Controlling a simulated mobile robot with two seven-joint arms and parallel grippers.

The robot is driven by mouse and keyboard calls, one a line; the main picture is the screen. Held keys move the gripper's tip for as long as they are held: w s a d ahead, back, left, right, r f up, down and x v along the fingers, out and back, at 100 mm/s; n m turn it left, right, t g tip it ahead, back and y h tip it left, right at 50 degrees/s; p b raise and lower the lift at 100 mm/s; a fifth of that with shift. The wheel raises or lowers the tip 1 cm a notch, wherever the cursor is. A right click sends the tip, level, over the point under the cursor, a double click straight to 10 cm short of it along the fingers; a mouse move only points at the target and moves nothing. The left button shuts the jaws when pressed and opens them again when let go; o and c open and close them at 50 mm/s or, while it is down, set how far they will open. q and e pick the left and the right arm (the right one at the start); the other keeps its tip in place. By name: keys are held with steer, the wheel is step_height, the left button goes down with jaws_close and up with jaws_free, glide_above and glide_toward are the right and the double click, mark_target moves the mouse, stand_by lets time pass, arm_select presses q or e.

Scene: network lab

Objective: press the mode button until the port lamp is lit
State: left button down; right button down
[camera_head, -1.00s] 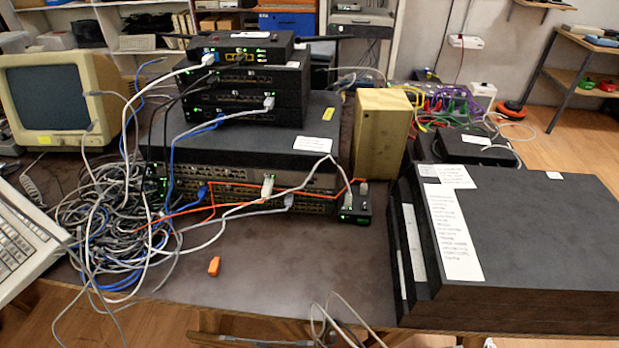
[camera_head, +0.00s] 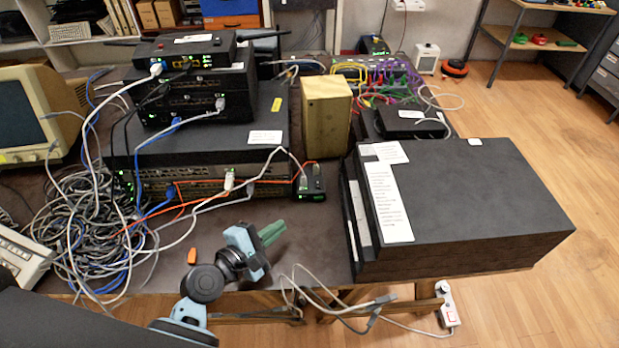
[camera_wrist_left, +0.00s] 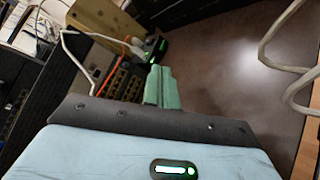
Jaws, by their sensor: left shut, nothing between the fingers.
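A stack of dark network devices (camera_head: 208,135) stands on the table, with lit green lamps and plugged cables along its ported fronts. A small black box (camera_head: 311,183) with green lights sits at the stack's right front corner; it also shows in the left wrist view (camera_wrist_left: 154,50), just beyond my fingertips. I cannot make out which part is the mode button or which lamp is the port lamp. My left gripper (camera_head: 275,231) is shut and empty, in front of the stack, its green fingers pointing toward the back right, apart from the small box. My right gripper is not in view.
A tangle of cables (camera_head: 90,225) lies left of the stack. A large black case (camera_head: 470,200) fills the right. A tan box (camera_head: 326,115) stands behind the small box. An orange clip (camera_head: 192,256) lies near the front edge, where loose grey cables (camera_head: 330,300) hang.

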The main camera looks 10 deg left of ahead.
mark_target(286, 183)
arm_select(q)
steer(key=shift+w+d+r, duration=0.1)
steer(key=shift+w+d, duration=0.4)
steer(key=shift+d, duration=0.3)
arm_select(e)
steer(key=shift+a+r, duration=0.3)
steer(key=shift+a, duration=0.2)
arm_select(q)
steer(key=shift+a, duration=0.1)
